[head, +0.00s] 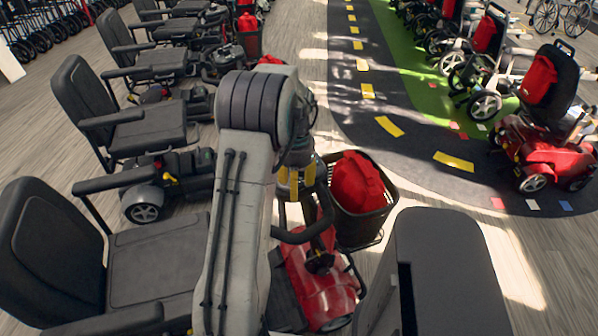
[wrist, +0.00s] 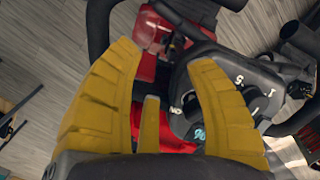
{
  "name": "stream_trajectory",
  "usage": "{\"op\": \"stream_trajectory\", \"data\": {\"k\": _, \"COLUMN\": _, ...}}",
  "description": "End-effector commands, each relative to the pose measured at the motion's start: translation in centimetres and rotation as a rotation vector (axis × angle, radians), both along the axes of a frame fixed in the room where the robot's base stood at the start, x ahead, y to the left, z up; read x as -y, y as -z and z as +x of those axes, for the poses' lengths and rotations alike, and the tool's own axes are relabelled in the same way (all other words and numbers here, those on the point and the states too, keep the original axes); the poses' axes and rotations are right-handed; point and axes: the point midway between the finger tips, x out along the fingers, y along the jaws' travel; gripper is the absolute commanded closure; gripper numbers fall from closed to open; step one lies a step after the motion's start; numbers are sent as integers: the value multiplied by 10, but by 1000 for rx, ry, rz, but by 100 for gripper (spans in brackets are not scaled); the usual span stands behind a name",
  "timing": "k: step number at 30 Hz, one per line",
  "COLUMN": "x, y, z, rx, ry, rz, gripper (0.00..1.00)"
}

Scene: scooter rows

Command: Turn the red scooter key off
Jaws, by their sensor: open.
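The red scooter (head: 318,288) stands at the lower middle of the head view, partly hidden behind my arm. In the wrist view its red body (wrist: 147,30) shows at the top, and its black control panel (wrist: 238,85) with white markings lies right of centre. My gripper (wrist: 165,62) has yellow fingers spread apart with nothing between them, above the scooter's controls. It also shows in the head view as yellow fingers (head: 295,182) over the handlebar area. I cannot make out the key clearly; the fingers cover part of the panel.
A black basket (head: 383,222) holding a red bag (head: 357,180) stands just right of my gripper. A black handlebar (wrist: 98,35) loops close by. Black-seated scooters (head: 150,262) line the left side. Another red scooter (head: 545,150) stands far right, beyond a dark marked lane (head: 400,150).

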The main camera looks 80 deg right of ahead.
Motion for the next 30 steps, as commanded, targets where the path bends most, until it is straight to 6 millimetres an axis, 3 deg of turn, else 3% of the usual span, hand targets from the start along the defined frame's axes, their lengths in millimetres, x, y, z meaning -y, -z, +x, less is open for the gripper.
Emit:
{"op": "stream_trajectory", "data": {"k": 1, "x": 20, "y": -8, "z": 0, "rx": -4, "ry": 83, "rz": -38, "gripper": 50}}
{"op": "stream_trajectory", "data": {"k": 3, "x": 41, "y": -28, "z": -1, "rx": -4, "ry": 223, "rz": -94, "gripper": 50}}
{"op": "stream_trajectory", "data": {"k": 7, "x": 64, "y": -55, "z": -1, "rx": 9, "ry": 484, "rz": -156, "gripper": 50}}
{"op": "stream_trajectory", "data": {"k": 12, "x": 63, "y": -61, "z": -1, "rx": 14, "ry": 789, "rz": -138, "gripper": 50}}
{"op": "stream_trajectory", "data": {"k": 18, "x": 58, "y": -61, "z": -1, "rx": 10, "ry": 1028, "rz": -114, "gripper": 50}}
{"op": "stream_trajectory", "data": {"k": 25, "x": 57, "y": -56, "z": 0, "rx": 11, "ry": 1136, "rz": -109, "gripper": 50}}
{"op": "stream_trajectory", "data": {"k": 30, "x": 58, "y": -38, "z": -1, "rx": 10, "ry": 1143, "rz": -106, "gripper": 50}}
